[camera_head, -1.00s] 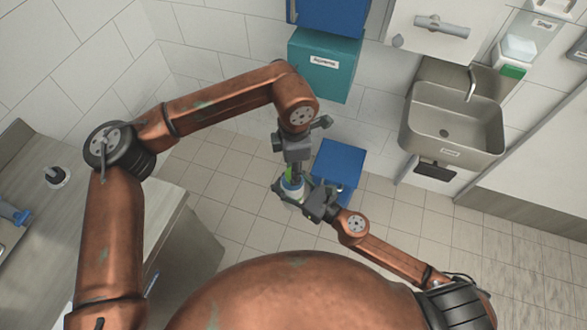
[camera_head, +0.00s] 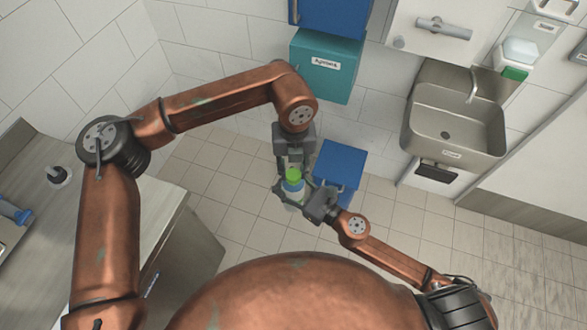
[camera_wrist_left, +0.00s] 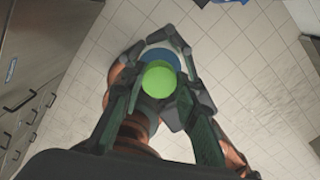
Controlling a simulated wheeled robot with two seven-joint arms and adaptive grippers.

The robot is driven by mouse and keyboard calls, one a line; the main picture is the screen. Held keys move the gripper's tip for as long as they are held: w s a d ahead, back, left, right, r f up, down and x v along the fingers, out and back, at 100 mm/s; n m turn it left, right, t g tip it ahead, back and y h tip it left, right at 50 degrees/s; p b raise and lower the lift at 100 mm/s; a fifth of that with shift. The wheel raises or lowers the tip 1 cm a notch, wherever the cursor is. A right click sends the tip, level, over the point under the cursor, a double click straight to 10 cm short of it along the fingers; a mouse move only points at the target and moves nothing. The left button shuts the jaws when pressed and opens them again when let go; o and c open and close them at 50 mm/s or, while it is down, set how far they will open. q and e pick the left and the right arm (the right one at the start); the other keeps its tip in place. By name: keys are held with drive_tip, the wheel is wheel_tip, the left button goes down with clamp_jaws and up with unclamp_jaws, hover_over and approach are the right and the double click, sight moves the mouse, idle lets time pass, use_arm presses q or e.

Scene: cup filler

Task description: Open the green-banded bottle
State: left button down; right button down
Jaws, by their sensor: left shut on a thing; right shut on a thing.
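The bottle (camera_head: 292,188) is white and blue with a green cap (camera_head: 293,174), held upright in mid-air near the middle of the head view. My right gripper (camera_head: 295,192) is shut around the bottle's body from the right. My left gripper (camera_head: 292,168) comes down from above and is shut on the green cap. In the left wrist view the round green cap (camera_wrist_left: 159,79) shows from above, between dark fingers. The cap hides most of the bottle there, and I cannot tell whether the cap is apart from the bottle.
A blue bin (camera_head: 339,165) stands on the floor behind the grippers. A teal box (camera_head: 325,72) and a steel sink (camera_head: 455,115) are on the wall. A counter (camera_head: 140,215) is at the left.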

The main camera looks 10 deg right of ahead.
use_arm(q)
drive_tip(key=shift+w+a, duration=0.1)
drive_tip(key=shift+w, duration=0.25)
drive_tip(key=c, duration=2)
unclamp_jaws()
drive_tip(key=o, duration=0.5)
drive_tip(key=shift+s, duration=0.2)
